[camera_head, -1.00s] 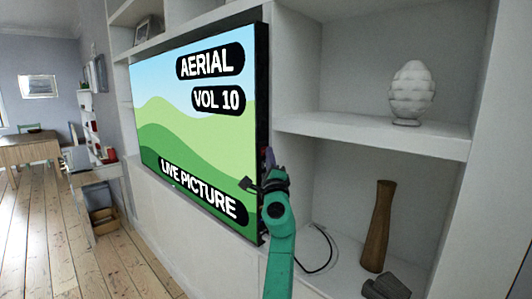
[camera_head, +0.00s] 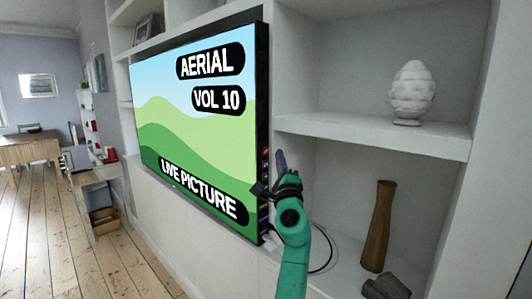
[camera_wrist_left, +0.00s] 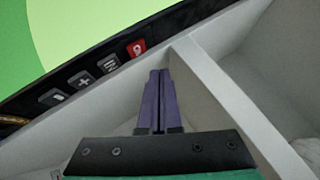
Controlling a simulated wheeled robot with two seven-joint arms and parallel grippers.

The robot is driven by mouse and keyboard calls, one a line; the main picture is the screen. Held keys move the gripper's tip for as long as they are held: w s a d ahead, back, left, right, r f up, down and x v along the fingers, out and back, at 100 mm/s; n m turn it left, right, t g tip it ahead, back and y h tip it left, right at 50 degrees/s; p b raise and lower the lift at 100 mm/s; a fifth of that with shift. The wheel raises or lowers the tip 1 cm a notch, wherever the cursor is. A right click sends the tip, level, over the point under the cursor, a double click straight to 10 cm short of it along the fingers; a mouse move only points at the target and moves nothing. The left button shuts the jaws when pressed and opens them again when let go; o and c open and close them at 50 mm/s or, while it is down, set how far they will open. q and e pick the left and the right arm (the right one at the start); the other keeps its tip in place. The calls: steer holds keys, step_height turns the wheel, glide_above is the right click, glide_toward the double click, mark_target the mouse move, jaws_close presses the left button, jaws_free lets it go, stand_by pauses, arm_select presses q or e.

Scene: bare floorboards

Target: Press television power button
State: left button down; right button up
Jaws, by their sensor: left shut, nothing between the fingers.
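The television (camera_head: 200,130) is on and shows green hills with the words AERIAL, VOL 10 and LIVE PICTURE. Small buttons run along its right side edge. The red power button (camera_head: 265,152) is near the upper end of that row. In the left wrist view the red button (camera_wrist_left: 137,48) is beside dark buttons marked with IN, plus and minus. My left gripper (camera_head: 281,160) has purple fingers, shut and empty. It is just right of the television's edge, apart from the red button. In the wrist view its fingertips (camera_wrist_left: 158,74) point up, below and right of the button.
White shelving surrounds the television. A white ornament (camera_head: 411,92) stands on the upper right shelf. A brown vase (camera_head: 378,226) and a grey object (camera_head: 386,287) are on the lower one. A black cable (camera_head: 326,254) lies behind my arm. Open floorboards (camera_head: 115,265) lie at left.

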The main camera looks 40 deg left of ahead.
arm_select(q)
steer(key=d, duration=0.2)
steer(key=shift+d, duration=0.35)
steer(key=shift+a, duration=0.1)
stand_by(0.5)
